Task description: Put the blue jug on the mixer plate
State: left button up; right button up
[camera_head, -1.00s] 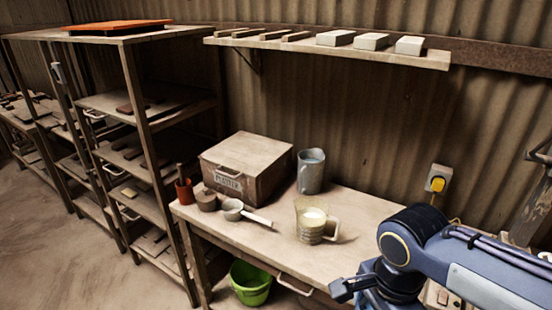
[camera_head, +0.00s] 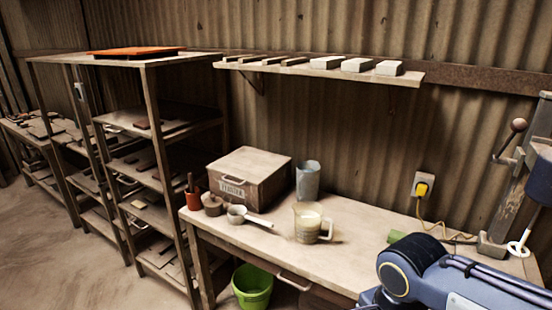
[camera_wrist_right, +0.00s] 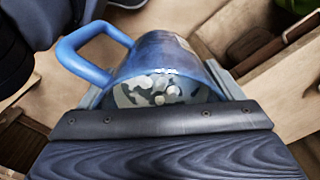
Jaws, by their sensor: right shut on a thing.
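The blue jug (camera_wrist_right: 158,52) shows in the right wrist view, its loop handle to the left and its round end, mottled grey and white, toward the camera. My right gripper (camera_wrist_right: 160,92) is shut on the jug, a finger at either side of its body. In the head view my right arm enters at the lower right; its gripper and the blue jug are out of that frame. I cannot make out the mixer plate in either view. My left gripper is not in view.
The bench (camera_head: 360,250) holds a plaster box (camera_head: 248,178), a grey jug (camera_head: 308,182), a clear measuring jug (camera_head: 308,222) and a scoop (camera_head: 240,214). A lever stand (camera_head: 510,190) is at the right. A green bucket (camera_head: 252,288) stands below.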

jog(key=shift+w+d+f+n, duration=0.1)
jog(key=shift+w+f+n, duration=0.25)
jog(key=shift+w, duration=0.2)
jog(key=shift+w+f+n, duration=0.25)
jog(key=shift+w+f, duration=0.05)
jog(key=shift+w, duration=0.25)
jog(key=w+d+f+n, duration=0.1)
jog(key=w+f+n, duration=0.5)
jog(key=f, duration=0.3)
jog(key=w+d+f+n, duration=0.2)
jog(key=w+f+n, duration=0.4)
jog(key=f, duration=0.4)
jog(key=shift+w+n, duration=0.4)
jog(key=shift+w, duration=0.35)
